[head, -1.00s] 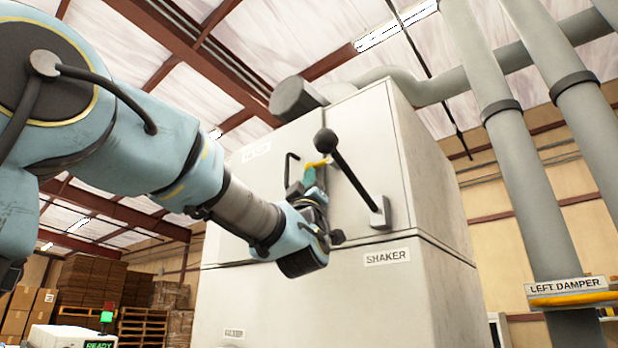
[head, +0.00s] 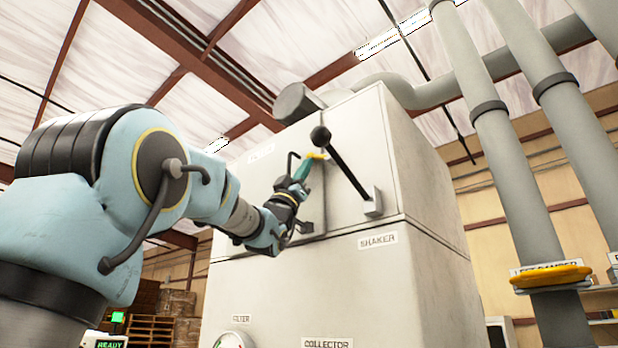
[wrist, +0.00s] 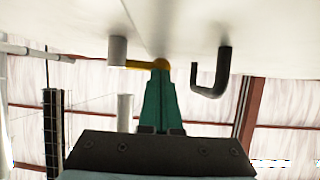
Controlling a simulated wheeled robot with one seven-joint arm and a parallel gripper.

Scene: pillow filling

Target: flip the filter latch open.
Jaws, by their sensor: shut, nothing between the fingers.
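The yellow filter latch (head: 317,156) is on the upper front of the big off-white cabinet, left of the shaker lever. In the wrist view the latch (wrist: 138,65) reaches sideways from a grey round post (wrist: 117,50) to the tip of my fingers. My gripper (head: 305,164) points up at the cabinet face with its teal fingers together. In the wrist view my gripper (wrist: 160,70) is shut, its tips at the free end of the latch. They look in contact, but I cannot tell for sure.
A black hooked handle (wrist: 222,75) stands right of the fingers in the wrist view. The shaker lever (head: 345,162), with a black knob, sticks out close right of my gripper. The left damper's yellow handle (head: 550,277) and grey pipes are far right.

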